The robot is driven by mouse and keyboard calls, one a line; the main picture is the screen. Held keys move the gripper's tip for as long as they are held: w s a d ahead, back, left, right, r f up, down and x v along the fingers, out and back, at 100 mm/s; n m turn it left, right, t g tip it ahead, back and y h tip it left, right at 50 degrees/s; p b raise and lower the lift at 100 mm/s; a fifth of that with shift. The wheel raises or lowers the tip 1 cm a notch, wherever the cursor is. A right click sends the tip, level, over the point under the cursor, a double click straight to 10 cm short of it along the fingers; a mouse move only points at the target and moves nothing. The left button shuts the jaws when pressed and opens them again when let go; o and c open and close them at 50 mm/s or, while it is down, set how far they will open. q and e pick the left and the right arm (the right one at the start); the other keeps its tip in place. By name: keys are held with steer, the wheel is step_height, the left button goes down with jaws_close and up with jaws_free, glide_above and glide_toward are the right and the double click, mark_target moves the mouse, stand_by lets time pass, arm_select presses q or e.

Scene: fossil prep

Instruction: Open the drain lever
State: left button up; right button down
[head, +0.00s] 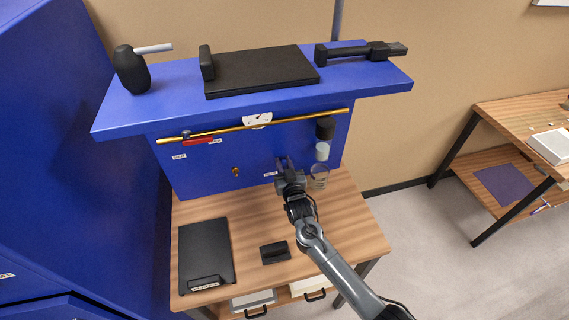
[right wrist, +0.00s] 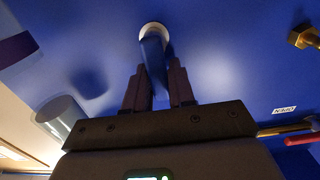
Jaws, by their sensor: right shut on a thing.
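In the right wrist view a blue lever (right wrist: 153,50) with a round white end (right wrist: 154,29) stands out from the blue panel. My right gripper (right wrist: 160,72) is shut on this lever, one finger on each side. In the head view the right gripper (head: 285,161) is at the lower right of the panel (head: 207,175) and hides the lever. A small white label (head: 270,174) is just left of it; I cannot read it clearly. My left gripper is not in view.
A brass pipe (head: 300,119) with a red handle (head: 198,141) and a gauge (head: 257,120) crosses the panel. A brass fitting (head: 236,171) is left of the gripper. A clear jar (head: 319,177) is close on its right. Below, a black tray (head: 206,248) and black block (head: 274,252) lie on the wooden bench.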

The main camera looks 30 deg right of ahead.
stand_by(0.3)
steer(key=c, duration=1)
jaws_free()
steer(key=shift+c, duration=0.2)
steer(key=v, duration=1.1)
steer(key=shift+a, duration=0.1)
